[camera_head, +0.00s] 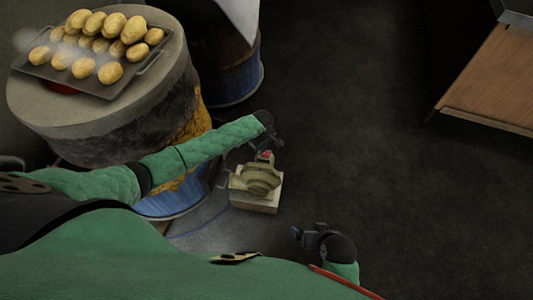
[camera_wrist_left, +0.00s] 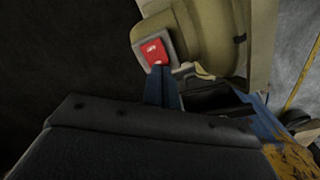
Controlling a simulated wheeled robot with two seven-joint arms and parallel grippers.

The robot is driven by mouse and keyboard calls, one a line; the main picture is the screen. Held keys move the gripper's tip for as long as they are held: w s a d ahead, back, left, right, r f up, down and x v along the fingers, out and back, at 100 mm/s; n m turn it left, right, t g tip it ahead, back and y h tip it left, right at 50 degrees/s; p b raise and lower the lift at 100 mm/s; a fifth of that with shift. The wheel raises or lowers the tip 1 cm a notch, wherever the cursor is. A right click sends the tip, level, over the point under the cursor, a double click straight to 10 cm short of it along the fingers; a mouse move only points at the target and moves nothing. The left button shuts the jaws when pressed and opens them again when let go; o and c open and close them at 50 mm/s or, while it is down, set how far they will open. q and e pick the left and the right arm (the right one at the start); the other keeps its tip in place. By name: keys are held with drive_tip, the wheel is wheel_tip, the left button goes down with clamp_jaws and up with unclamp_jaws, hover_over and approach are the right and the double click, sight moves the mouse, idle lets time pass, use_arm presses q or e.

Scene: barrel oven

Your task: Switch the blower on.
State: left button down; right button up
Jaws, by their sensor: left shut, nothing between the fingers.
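The blower (camera_head: 258,178) is an olive-beige housing on a pale block beside the barrel oven. A red rocker switch (camera_head: 266,154) sits on its far side. In the left wrist view the red switch (camera_wrist_left: 153,51) shows in a grey frame on the blower housing (camera_wrist_left: 210,35). My left gripper (camera_head: 264,148) is shut and empty, pointing down at the switch. In the left wrist view its fingertips (camera_wrist_left: 159,70) are at the switch's lower edge; I cannot tell whether they touch. My right gripper (camera_head: 298,233) is low in front of the blower, too small to read.
The barrel oven (camera_head: 110,135) stands left of the blower, with a tray (camera_head: 35,68) of potatoes on top. A blue barrel (camera_head: 235,85) stands behind. A wooden-topped table (camera_head: 495,80) is at the far right. The dark floor (camera_head: 400,200) between is clear.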

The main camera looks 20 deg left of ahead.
use_arm(q)
drive_tip(key=shift+f, duration=0.6)
use_arm(e)
drive_tip(key=shift+f, duration=0.15)
idle(0.3)
use_arm(q)
drive_tip(key=shift+r+p, duration=0.5)
drive_tip(key=shift+r, duration=0.05)
drive_tip(key=shift+r+p, duration=0.75)
drive_tip(key=shift+p, duration=0.15)
drive_tip(key=shift+r+p, duration=1.45)
drive_tip(key=shift+p, duration=0.25)
drive_tip(key=shift+r+p, duration=0.55)
drive_tip(key=shift+p, duration=0.1)
drive_tip(key=shift+r, duration=0.2)
use_arm(e)
drive_tip(key=s+d+r+g+h, duration=0.1)
drive_tip(key=d+r, duration=0.3)
drive_tip(key=r, duration=0.4)
drive_tip(key=s+d+r+g+h, duration=0.1)
drive_tip(key=s+d+r, duration=0.2)
drive_tip(key=r, duration=0.6)
drive_tip(key=shift+d+r+g, duration=0.3)
drive_tip(key=shift+d+g, duration=0.1)
drive_tip(key=shift+d, duration=0.5)
